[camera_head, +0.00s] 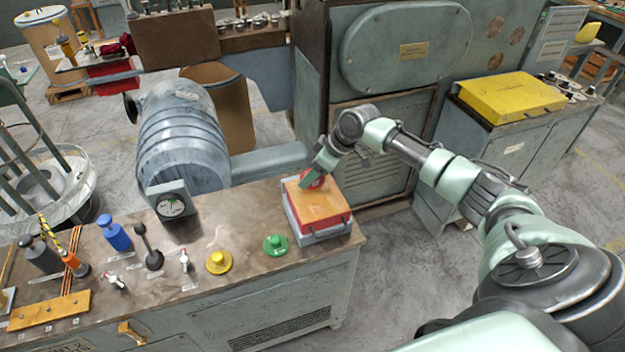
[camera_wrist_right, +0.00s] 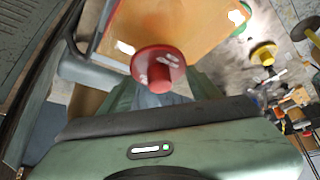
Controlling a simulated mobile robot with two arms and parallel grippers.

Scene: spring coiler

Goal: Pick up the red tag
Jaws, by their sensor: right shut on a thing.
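The red tag (camera_head: 316,181), a round red disc with a knob like the green and yellow ones, is at the back of the orange-topped box on the workbench. My right gripper (camera_head: 307,179) reaches down to it from behind the box and is shut on it. In the right wrist view the red tag (camera_wrist_right: 158,68) shows in front of my right gripper (camera_wrist_right: 155,98), against the orange top; the fingertips' contact is partly hidden. I cannot tell whether the tag touches the box. My left gripper is not in view.
The orange-topped box (camera_head: 319,205) stands at the bench's right end. A green tag (camera_head: 275,244) and a yellow tag (camera_head: 218,261) lie left of it. Levers and a gauge (camera_head: 172,206) stand farther left. A large grey machine (camera_head: 405,52) rises behind.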

